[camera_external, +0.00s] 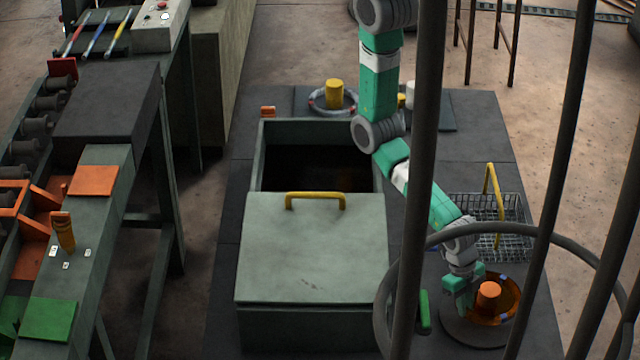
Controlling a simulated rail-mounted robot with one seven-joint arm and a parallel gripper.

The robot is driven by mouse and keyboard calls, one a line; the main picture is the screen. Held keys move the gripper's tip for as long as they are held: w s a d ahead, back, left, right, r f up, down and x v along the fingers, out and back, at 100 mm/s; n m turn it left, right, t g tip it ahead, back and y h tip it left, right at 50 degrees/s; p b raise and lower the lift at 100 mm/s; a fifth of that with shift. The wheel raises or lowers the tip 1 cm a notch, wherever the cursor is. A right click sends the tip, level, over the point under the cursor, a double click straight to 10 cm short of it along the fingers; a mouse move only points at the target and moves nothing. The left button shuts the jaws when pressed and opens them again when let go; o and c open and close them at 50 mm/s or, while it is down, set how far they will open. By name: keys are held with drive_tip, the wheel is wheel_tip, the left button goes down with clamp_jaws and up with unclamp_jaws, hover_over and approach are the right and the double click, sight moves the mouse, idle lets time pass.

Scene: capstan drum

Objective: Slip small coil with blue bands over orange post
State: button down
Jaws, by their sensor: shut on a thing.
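The orange post (488,294) stands on a round dark base (455,330) at the lower right. A small copper-coloured coil (511,304) with blue bands shows around the post in this view. Its height above the base and whether it touches the post cannot be told. My gripper (464,297) points down at the left side of the post and is shut on the coil's left side. The fingertips are small and partly lost against the dark base.
Dark bars and a hoop (420,235) cross the foreground. A wire basket (515,215) with a yellow handle stands behind the post. A green block (424,310) is left of it. A lidded box (312,245) fills the middle. A grey coil (318,107) surrounds a yellow post (334,92).

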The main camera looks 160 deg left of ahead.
drive_tip(key=shift+s+d+b+x, duration=0.1)
drive_tip(key=shift+s+b+x, duration=0.1)
drive_tip(key=shift+b+x, duration=0.6)
drive_tip(key=shift+s+d+b+x, duration=0.1)
drive_tip(key=shift+s+b+x, duration=0.2)
drive_tip(key=shift+x, duration=0.85)
drive_tip(key=shift+f, duration=0.15)
drive_tip(key=c, duration=1.3)
unclamp_jaws()
drive_tip(key=shift+c, duration=0.2)
drive_tip(key=p+v, duration=0.3)
drive_tip(key=v, duration=0.5)
drive_tip(key=shift+w+p, duration=0.1)
drive_tip(key=shift+p, duration=0.25)
